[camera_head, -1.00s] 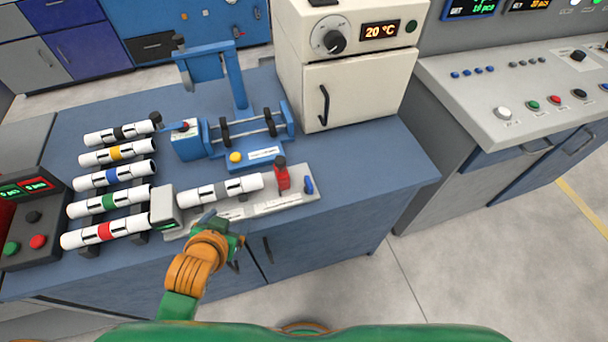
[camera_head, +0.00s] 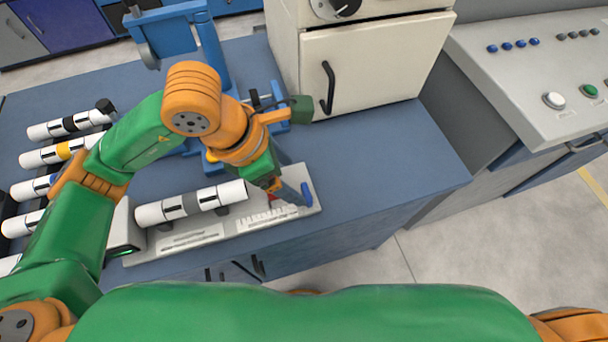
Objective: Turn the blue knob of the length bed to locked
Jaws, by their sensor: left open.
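The length bed (camera_head: 225,232) is a pale grey rail at the front of the blue bench. A white pipe with a grey band (camera_head: 190,205) lies on it. My right gripper is not in view.
Several banded pipes (camera_head: 65,125) lie at the left, partly behind my left arm. A cream oven (camera_head: 375,65) stands behind the bed. A blue fixture (camera_head: 212,55) stands at the back, partly hidden. The bench to the right of the bed is clear.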

